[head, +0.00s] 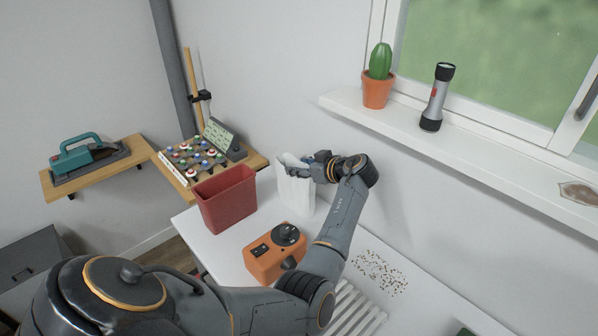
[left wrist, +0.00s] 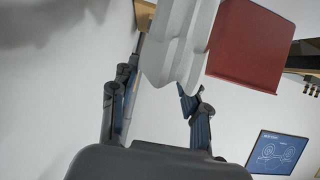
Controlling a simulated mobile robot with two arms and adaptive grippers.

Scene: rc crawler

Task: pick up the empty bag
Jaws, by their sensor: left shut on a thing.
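The white empty bag (head: 296,191) is upright over the far end of the white table, just right of the red bin. My left gripper (head: 304,169) is shut on the bag near its top, from the right side. In the left wrist view the folded white bag (left wrist: 180,45) shows between the two fingers of the gripper (left wrist: 157,90). I cannot tell whether the bag's bottom touches the table. My right gripper is not in view.
A red bin (head: 226,199) stands close left of the bag. An orange device (head: 271,258) with a black knob sits in front. Small specks (head: 380,272) lie on the table at right. A windowsill (head: 440,150) carries a cactus (head: 378,80) and a flashlight (head: 437,98).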

